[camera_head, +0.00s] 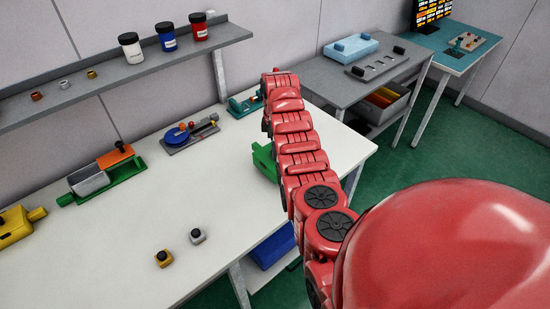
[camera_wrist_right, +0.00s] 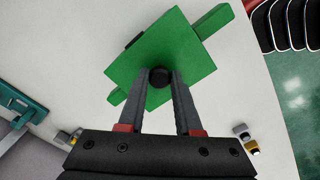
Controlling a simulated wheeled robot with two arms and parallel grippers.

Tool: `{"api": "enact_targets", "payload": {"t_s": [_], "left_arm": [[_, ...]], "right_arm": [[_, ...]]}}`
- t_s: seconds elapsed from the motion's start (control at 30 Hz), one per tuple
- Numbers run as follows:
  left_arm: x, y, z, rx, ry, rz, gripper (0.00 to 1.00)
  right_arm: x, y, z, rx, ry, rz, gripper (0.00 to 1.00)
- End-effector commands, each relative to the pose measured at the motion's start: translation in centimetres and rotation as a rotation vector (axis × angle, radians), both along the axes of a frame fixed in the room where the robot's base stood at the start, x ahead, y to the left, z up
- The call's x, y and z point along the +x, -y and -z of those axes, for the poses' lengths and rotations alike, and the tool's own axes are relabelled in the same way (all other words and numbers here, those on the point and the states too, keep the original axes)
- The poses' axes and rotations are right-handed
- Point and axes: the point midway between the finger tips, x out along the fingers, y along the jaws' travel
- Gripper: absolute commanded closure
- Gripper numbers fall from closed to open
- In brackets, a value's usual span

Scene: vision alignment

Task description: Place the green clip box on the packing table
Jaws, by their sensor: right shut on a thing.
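The green clip box (camera_head: 264,162) shows in the head view beside my red right arm, which hides part of it. It is at the right part of the white table (camera_head: 100,250). In the right wrist view the green box (camera_wrist_right: 150,55) fills the upper middle, with a dark round knob (camera_wrist_right: 159,77) on top. My right gripper (camera_wrist_right: 161,84) is shut on that knob. I cannot tell whether the box touches the white tabletop or is held just above it. My left gripper is in neither view.
On the white table stand a green fixture with a grey box (camera_head: 88,181), a grey plate with a blue disc (camera_head: 190,135), a teal device (camera_head: 244,105), a yellow box (camera_head: 14,226) and two small knobbed blocks (camera_head: 163,258). Jars stand on the shelf (camera_head: 120,75).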

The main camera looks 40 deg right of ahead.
Motion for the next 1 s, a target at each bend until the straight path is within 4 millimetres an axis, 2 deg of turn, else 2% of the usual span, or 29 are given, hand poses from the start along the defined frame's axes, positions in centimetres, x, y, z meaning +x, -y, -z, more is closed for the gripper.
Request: {"api": "enact_targets", "payload": {"t_s": [0.13, 0.2, 0.3, 0.43, 0.87, 0.9, 1.0], "left_arm": [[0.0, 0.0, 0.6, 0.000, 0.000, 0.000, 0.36], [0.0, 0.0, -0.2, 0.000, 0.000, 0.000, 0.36], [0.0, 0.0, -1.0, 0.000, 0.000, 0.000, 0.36], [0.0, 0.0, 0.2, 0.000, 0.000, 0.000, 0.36], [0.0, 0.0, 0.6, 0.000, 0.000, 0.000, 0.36], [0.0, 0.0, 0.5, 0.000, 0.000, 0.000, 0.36], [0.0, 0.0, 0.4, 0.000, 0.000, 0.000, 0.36]], "right_arm": [[0.2, 0.3, 0.1, -0.002, -0.002, -0.004, 1.00], [0.3, 0.2, 0.2, -0.003, -0.003, -0.005, 1.00], [0.1, 0.2, 1.4, -0.001, -0.006, -0.004, 1.00], [0.2, 0.3, 3.3, -0.003, -0.004, -0.003, 1.00], [0.3, 0.3, 3.9, -0.004, 0.000, -0.003, 1.00], [0.3, 0.3, 3.8, -0.004, 0.000, -0.003, 0.63], [0.3, 0.2, 3.7, -0.004, 0.000, -0.003, 0.45]]}}
